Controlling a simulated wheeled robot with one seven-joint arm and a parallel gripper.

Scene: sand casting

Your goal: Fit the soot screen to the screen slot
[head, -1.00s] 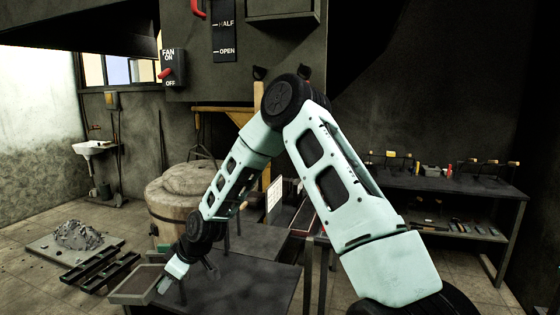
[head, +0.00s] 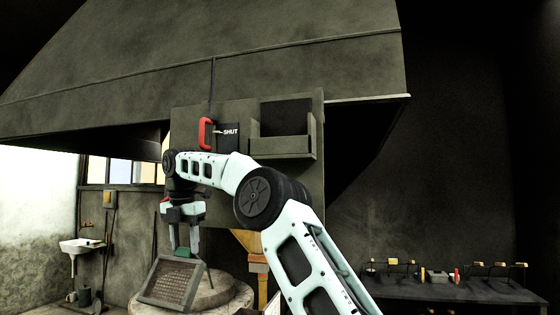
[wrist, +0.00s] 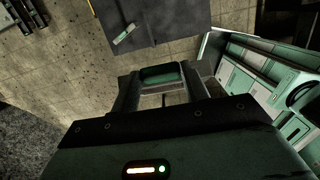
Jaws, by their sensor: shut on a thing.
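The soot screen (head: 170,283) is a framed rectangle of brownish mesh, hanging tilted below my gripper (head: 183,247). My gripper is shut on its green handle (head: 182,253), and the handle also shows between the fingers in the wrist view (wrist: 161,73). The screen slot appears to be the open-topped grey bracket (head: 282,147) on the hood's front panel, with a dark recess behind it. The screen is lower and to the left of this bracket, clear of it. The inside of the bracket is hidden.
A red lever (head: 206,133) sits at the SHUT mark, left of the bracket. The large hood (head: 230,75) overhangs the area. A round pale vessel (head: 222,297) stands below the screen. A bench (head: 450,290) with tools is at the right. A dark table top (wrist: 150,20) shows in the wrist view.

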